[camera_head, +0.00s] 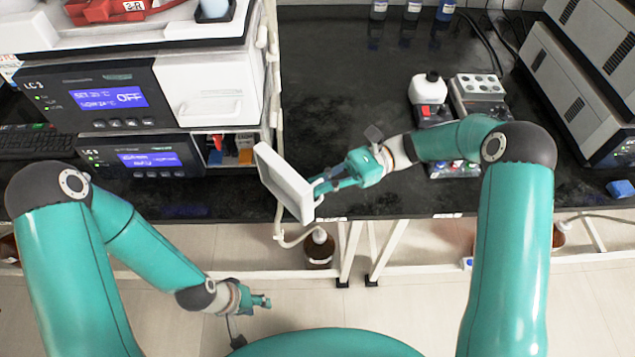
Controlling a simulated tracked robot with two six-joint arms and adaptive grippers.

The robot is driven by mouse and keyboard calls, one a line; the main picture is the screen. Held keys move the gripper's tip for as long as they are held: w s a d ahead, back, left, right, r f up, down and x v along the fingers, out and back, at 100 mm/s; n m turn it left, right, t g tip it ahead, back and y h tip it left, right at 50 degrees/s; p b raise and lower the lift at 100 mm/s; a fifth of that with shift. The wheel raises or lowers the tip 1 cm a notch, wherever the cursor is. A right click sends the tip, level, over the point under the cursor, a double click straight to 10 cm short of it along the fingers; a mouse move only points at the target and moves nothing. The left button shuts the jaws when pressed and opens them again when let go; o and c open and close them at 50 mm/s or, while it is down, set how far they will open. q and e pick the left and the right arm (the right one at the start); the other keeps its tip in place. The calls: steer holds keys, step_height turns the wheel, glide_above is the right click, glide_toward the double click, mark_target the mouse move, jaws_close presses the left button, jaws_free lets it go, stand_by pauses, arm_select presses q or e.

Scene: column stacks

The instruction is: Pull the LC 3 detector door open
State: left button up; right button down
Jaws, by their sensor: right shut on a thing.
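The detector door (284,181) is a white panel standing swung out from the lower instrument (139,158) of the left stack, over the bench's front edge. Its open compartment (229,151) shows red, blue and orange parts inside. My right gripper (321,185) is shut on the door's handle, on the panel's right-hand face; the fingers partly hide the handle. My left gripper (262,301) hangs low in front of the bench, away from the door and holding nothing that I can see. Its fingers are too small to judge.
An upper instrument (105,98) with a closed white door (209,88) sits above. A white bottle (428,90) and a vial block (479,88) stand right of centre. A brown bottle (319,248) is below the bench edge. The back middle of the black bench (330,75) is clear.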

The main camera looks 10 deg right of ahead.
steer(key=c, duration=1.4)
jaws_free()
steer(key=shift+w+d, duration=0.1)
steer(key=shift+w, duration=0.1)
steer(key=shift+o, duration=0.7)
steer(key=shift+s, duration=0.1)
steer(key=v, duration=1.2)
